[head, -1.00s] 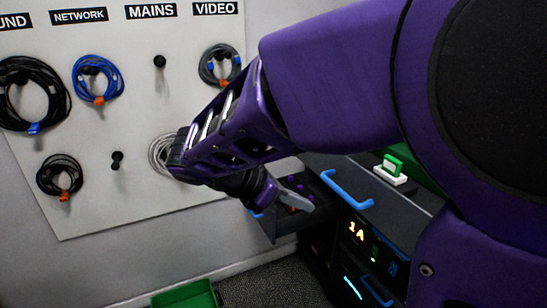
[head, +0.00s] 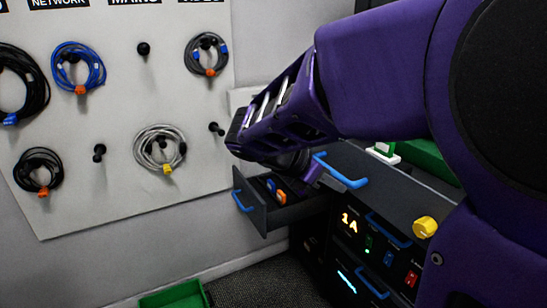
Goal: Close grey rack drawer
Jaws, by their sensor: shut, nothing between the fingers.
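The grey rack drawer (head: 284,216) is pulled out from the left side of the dark rack (head: 322,232), below the pegboard's right edge. Its blue handle (head: 242,202) is on the outer front face. Blue and orange connectors (head: 276,190) lie inside it. My forearm hides part of the drawer's rear. I cannot tell whether the fingers touch the rack.
The rack's front has a lit "1A" display (head: 350,222), blue handles and a yellow knob (head: 425,227). Coiled cables hang on the white pegboard (head: 115,130). A green bin (head: 175,297) is on the floor at the bottom left.

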